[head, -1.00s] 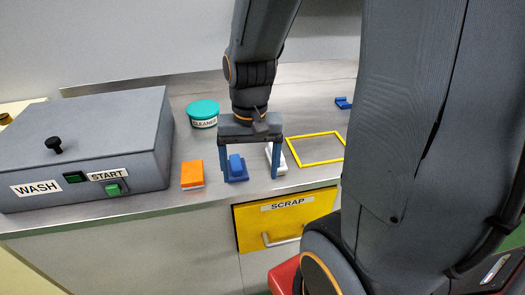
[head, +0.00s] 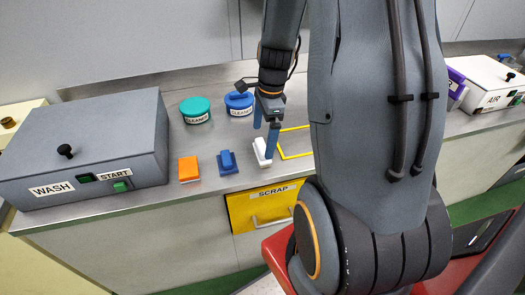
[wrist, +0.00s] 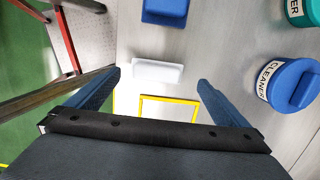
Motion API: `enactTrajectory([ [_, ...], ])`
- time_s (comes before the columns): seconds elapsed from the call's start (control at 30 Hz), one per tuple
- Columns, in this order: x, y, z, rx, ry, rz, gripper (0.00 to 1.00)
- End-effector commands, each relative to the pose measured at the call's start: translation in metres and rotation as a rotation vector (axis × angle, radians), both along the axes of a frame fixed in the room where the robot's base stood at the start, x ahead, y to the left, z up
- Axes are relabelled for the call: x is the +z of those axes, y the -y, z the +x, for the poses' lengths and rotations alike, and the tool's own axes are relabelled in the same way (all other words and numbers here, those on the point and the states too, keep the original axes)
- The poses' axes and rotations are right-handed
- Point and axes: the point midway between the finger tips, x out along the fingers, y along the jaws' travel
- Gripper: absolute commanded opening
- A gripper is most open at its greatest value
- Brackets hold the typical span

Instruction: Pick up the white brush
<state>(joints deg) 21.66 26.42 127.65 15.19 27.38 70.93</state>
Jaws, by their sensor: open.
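The white brush (head: 261,151) stands on the steel counter, right of the blue brush (head: 227,163). My gripper (head: 264,141) is open above it, fingers pointing down, one finger partly covering the brush in the head view. In the wrist view, the white brush (wrist: 157,71) shows between the fingertips of my open gripper (wrist: 159,81), with space on both sides. The gripper is empty. I cannot tell the exact height of the fingertips over the brush.
An orange block (head: 188,169) lies left of the blue brush. Teal (head: 195,110) and blue (head: 239,104) cleaner tubs stand behind. The grey wash box (head: 85,145) is at the left. A yellow outline (head: 283,152) marks the counter beside the brush, above the yellow scrap drawer (head: 240,214).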

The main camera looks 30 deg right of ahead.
Motion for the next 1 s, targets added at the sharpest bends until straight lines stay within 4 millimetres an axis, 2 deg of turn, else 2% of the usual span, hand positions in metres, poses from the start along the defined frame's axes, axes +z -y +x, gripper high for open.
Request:
enactTrajectory([
  [0.3,-0.037,-0.008,-0.004,0.001,-0.003,0.001,1.0],
  [0.63,-0.043,-0.008,-0.004,0.003,-0.001,-0.001,1.0],
  [0.67,-0.043,-0.008,-0.004,0.003,-0.001,-0.001,0.98],
  [0.9,-0.042,-0.008,-0.004,0.003,-0.001,-0.001,0.58],
  [1.0,-0.042,-0.008,-0.004,0.003,-0.001,-0.001,0.55],
])
